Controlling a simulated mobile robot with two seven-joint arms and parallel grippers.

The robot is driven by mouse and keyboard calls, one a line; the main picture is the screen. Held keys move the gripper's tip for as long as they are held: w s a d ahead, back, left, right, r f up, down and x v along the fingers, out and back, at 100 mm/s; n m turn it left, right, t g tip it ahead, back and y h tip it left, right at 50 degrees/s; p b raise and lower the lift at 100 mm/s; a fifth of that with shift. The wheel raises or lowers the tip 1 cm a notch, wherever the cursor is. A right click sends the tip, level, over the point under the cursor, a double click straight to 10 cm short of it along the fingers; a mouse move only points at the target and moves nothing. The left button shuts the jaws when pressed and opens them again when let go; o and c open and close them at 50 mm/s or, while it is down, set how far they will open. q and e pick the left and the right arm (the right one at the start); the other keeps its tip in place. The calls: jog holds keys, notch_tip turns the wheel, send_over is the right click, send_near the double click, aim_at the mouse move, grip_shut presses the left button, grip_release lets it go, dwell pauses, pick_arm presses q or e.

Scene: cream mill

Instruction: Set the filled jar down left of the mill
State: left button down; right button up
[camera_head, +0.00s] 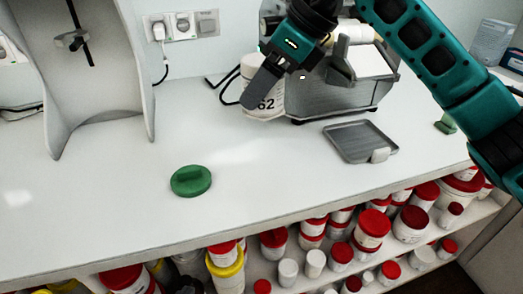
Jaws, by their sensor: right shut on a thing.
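A white jar (264,104) with "62" in black stands upright just left of the grey mill (330,95). I cannot tell whether its base touches the worktop. My right gripper (258,84) is shut on the jar, with a dark finger across its front. What is inside the jar cannot be seen. My left gripper is not in view.
A green lid (190,181) lies on the white worktop (110,210). A grey tray (352,128) lies in front of the mill. A white stand (100,85) is at the left. Several red-lidded jars fill the shelf below. The worktop's left middle is clear.

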notch_tip(320, 180, down, 9)
jog(key=shift+b, duration=0.3)
pick_arm(q)
jog(key=shift+w+d, duration=0.25)
pick_arm(e)
jog(key=shift+f, duration=2.05)
jog(key=shift+f+b, duration=0.15)
jog(key=shift+b, duration=0.2)
jog(key=o, duration=1)
